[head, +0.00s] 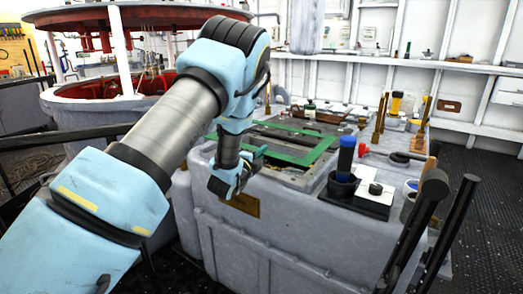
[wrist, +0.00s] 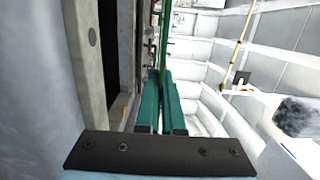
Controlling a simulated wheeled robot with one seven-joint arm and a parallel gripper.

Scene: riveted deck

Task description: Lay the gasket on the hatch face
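The gasket is a flat green rectangular frame (head: 318,152) over the top of the large grey box, in the head view. Its green strip (wrist: 164,40) also runs away from my fingertips in the wrist view. The hatch face (head: 290,174) is the grey plate under and around the gasket; I cannot tell whether the gasket touches it. My gripper (head: 257,156) is at the near left side of the gasket. Its teal fingers (wrist: 161,86) are close together with the strip between their tips, so it looks shut on the gasket. My arm hides part of the gasket's left side.
A blue-handled tool in a dark cup (head: 343,170) and a white-and-black box (head: 371,196) stand right of the hatch. Red and yellow items and upright handles stand farther right. A red-lined round tub (head: 95,105) is at left. Dark bars rise at front right.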

